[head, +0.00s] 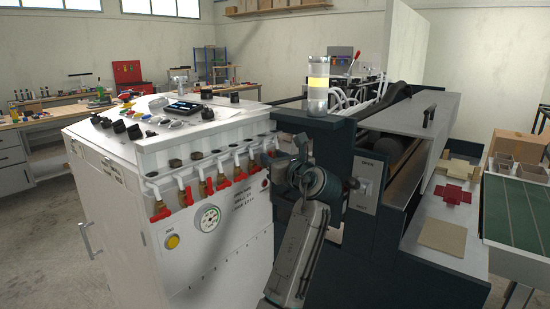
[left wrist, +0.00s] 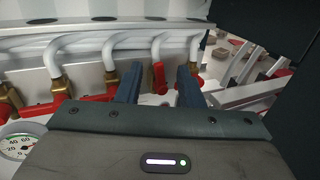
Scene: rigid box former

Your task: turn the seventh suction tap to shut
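A row of several suction taps with brass bodies and red handles runs along the white machine's front in the head view, such as the leftmost tap (head: 160,212). My left gripper (head: 268,158) is at the row's right end and hides part of it. In the left wrist view the two blue fingers of my left gripper (left wrist: 158,92) are apart, with an upright red tap handle (left wrist: 158,77) showing between them. Contact cannot be told. Another white tap pipe (left wrist: 195,48) ends behind the right finger. I cannot tell for certain which tap is the seventh. My right gripper is not in view.
A pressure gauge (head: 208,218) and a yellow button (head: 172,241) are below the taps. White pipes (left wrist: 110,50) curve down to the taps.

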